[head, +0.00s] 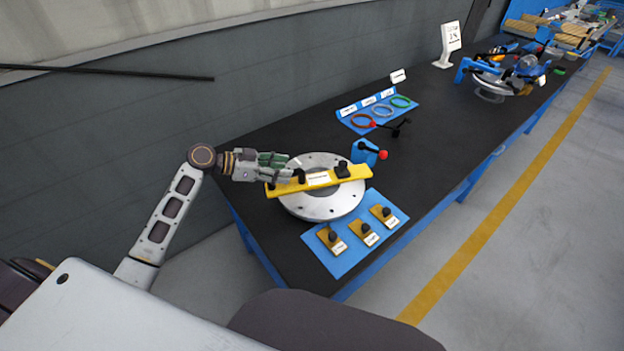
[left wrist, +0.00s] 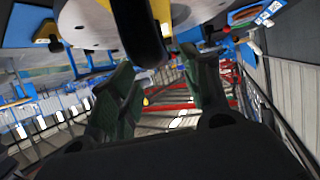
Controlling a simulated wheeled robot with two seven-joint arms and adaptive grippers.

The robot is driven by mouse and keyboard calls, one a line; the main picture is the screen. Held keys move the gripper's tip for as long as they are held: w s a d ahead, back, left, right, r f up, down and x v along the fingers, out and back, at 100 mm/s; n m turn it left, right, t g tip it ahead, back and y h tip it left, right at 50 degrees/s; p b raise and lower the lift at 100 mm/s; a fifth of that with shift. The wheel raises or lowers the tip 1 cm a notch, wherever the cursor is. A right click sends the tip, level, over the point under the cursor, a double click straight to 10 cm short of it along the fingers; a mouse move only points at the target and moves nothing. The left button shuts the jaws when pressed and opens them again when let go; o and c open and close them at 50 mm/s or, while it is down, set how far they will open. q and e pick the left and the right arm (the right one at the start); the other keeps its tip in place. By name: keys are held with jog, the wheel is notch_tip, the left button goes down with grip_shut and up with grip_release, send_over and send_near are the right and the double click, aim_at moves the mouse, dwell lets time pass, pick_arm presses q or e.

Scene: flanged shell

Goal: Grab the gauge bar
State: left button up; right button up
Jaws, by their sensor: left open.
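The yellow gauge bar (head: 352,179) lies across a round silver flange (head: 325,206) with bolt holes. It has a white label in the middle and black knobs on top. My left gripper (head: 277,166) is at the bar's left end, close to the left knob. In the left wrist view, its green-padded fingers (left wrist: 160,68) are spread apart. A dark rounded knob (left wrist: 138,35) shows just beyond and between the fingertips, with a bit of yellow bar beside it. Contact with the knob cannot be told. My right gripper is not in view.
A blue mat (head: 345,262) with several small yellow knobbed pieces lies in front of the flange. A blue stand (head: 365,152) with a red ball is behind it. A blue ring tray (head: 358,126) sits farther back.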

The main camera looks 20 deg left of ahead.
aim_at(295, 169)
pick_arm(q)
jog(key=shift+w+d+f, duration=0.1)
jog(key=shift+w+d, duration=0.1)
jog(key=shift+d, duration=0.15)
jog(key=p+x, duration=0.1)
jog(key=x, duration=0.1)
jog(key=shift+w+d+f, duration=0.1)
jog(key=shift+w+d, duration=0.2)
jog(key=shift+w+d+f, duration=0.15)
jog(key=shift+d+f, duration=0.15)
jog(key=shift+d, duration=0.05)
jog(key=shift+c, duration=1.6)
jog(key=c, duration=0.7)
grip_shut()
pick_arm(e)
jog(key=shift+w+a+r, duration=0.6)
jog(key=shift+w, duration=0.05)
pick_arm(q)
jog(key=shift+w, duration=0.1)
